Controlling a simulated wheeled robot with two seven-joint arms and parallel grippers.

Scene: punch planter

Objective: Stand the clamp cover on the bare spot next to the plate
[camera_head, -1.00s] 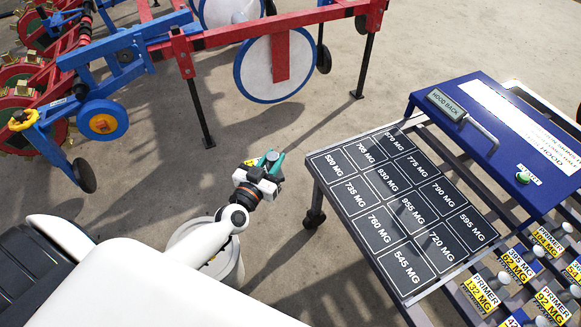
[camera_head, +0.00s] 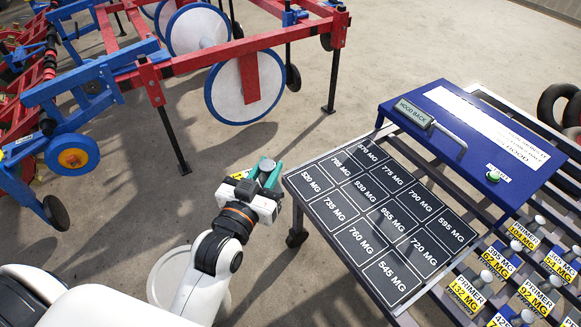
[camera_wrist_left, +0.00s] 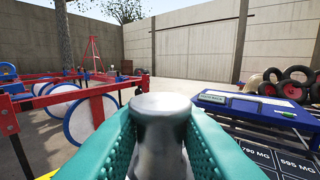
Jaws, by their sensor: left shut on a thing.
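My left gripper (camera_head: 267,175), with teal fingers, is in the air just left of the black plate's far-left corner. In the left wrist view the fingers are shut on a shiny metal capped cylinder (camera_wrist_left: 160,125), which looks like the clamp cover. It stands upright between them, and its lower part is hidden. In the head view I cannot make it out clearly. The black plate (camera_head: 365,236), with a grid of MG labels, lies on the rack to the right of the gripper. My right gripper is out of view.
A blue hood (camera_head: 470,150) with a handle sits on the rack behind the plate. Several metal-knobbed pieces with yellow and blue labels (camera_head: 487,274) fill the near right. A white bucket (camera_head: 160,285) is below my left arm. Red and blue planter frames (camera_head: 215,55) stand at the back left.

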